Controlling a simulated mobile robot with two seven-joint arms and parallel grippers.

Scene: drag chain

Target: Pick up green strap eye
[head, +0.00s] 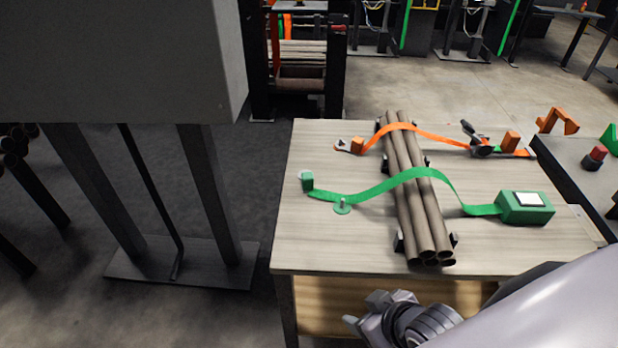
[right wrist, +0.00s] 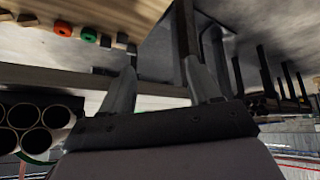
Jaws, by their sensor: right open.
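A green strap (head: 385,184) lies over a bundle of brown pipes on the wooden table (head: 315,240). At its left end stands a small green block (head: 308,181). A green disc with a short upright pin (head: 342,208) sits close by at the strap's near edge. I cannot tell for certain which of these is the strap eye. My right gripper (head: 366,309) is low in front of the table's near edge, apart from the strap. In the right wrist view its fingers (right wrist: 160,72) are spread with nothing between them. My left gripper is out of view.
The pipes (head: 407,190) rest between black stops. A green box (head: 525,207) ends the strap at the right. An orange strap (head: 435,135) crosses behind. A dark side table (head: 590,175) adjoins at the right. The table's front left is bare.

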